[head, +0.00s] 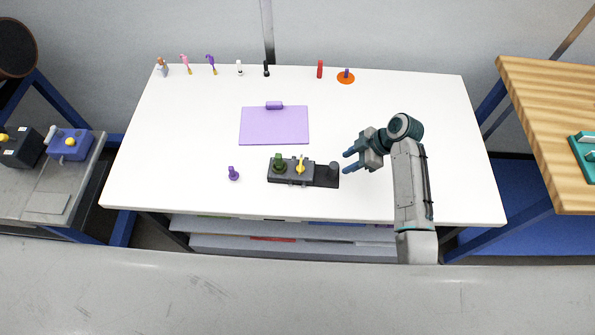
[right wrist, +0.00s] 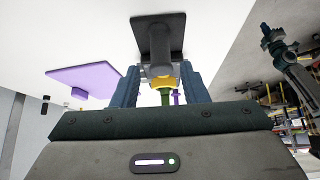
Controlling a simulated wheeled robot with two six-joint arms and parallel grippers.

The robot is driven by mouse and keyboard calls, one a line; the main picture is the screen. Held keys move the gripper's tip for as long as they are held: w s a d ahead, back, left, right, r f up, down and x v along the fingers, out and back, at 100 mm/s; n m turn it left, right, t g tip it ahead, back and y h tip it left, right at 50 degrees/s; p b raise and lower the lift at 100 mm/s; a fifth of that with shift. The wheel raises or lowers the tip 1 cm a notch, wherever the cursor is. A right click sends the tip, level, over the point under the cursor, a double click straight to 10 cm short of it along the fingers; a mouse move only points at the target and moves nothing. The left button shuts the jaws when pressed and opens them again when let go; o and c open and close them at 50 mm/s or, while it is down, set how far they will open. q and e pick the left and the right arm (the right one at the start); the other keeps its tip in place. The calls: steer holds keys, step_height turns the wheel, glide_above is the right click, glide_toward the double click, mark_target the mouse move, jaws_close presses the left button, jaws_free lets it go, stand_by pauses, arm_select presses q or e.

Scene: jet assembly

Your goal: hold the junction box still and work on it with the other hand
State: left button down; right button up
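The junction box (head: 291,171) is a dark grey block near the front middle of the white table, with a green knob (head: 278,161) and a yellow knob (head: 300,166) on top. A black plate with a grey post (head: 333,168) extends from its right end. My right gripper (head: 349,160) is open and empty, just right of the post and apart from it. In the right wrist view the post (right wrist: 162,55) appears between the two blue fingers (right wrist: 160,90), with the yellow and green knobs behind. My left gripper (right wrist: 268,35) shows only small there; its opening is unclear.
A lilac board (head: 273,125) lies behind the box. A small purple piece (head: 233,173) stands to its left. Several small items line the back edge, including a red cylinder (head: 320,69) and an orange disc (head: 346,78). The table's left part is mostly clear.

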mark_target(333, 170)
steer(key=shift+b+x, duration=1.9)
steer(key=shift+x, duration=0.45)
steer(key=shift+b+x, duration=1.25)
steer(key=shift+x, duration=0.3)
jaws_close()
